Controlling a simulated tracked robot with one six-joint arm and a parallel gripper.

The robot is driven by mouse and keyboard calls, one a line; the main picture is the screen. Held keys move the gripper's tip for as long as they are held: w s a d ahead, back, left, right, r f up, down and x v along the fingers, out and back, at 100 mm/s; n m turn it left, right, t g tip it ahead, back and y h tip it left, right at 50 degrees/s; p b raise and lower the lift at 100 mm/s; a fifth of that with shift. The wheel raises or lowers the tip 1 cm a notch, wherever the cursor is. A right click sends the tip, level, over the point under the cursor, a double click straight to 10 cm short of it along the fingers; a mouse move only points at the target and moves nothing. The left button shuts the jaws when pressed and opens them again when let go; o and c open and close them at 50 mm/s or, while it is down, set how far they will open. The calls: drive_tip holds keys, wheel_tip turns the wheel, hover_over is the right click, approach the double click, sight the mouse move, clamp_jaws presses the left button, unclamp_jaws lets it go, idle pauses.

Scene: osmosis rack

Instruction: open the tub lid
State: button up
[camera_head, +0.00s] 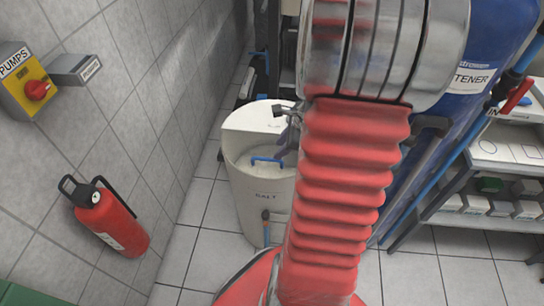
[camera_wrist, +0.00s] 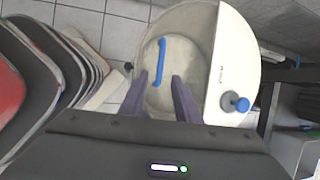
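The white tub (camera_head: 262,208), marked SALT, stands on the floor near the tiled wall. Its top has a bright white rear section (camera_head: 250,120) and a greyer front surface that I take for the lid (camera_wrist: 193,45). A bar-shaped blue handle (camera_head: 267,161) sits on this front surface and also shows in the wrist view (camera_wrist: 161,62). I cannot tell if the lid is fully down. My gripper (camera_wrist: 163,84) is over the tub's top, its two dark fingers apart with nothing visible between them. The handle is just beyond the fingertips. My arm hides the tub's right side.
A fire extinguisher (camera_head: 108,220) hangs on the left wall below the PUMPS switch (camera_head: 32,86). A blue tank (camera_head: 490,45) stands to the right, beside shelves (camera_head: 490,218). Floor left of the tub is clear.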

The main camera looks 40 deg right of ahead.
sight(269, 160)
drive_tip(key=shift+x, duration=3.75)
drive_tip(key=shift+w, duration=0.1)
drive_tip(key=shift+c, duration=0.2)
clamp_jaws()
drive_tip(key=shift+a, duration=0.3)
drive_tip(key=shift+d, duration=0.15)
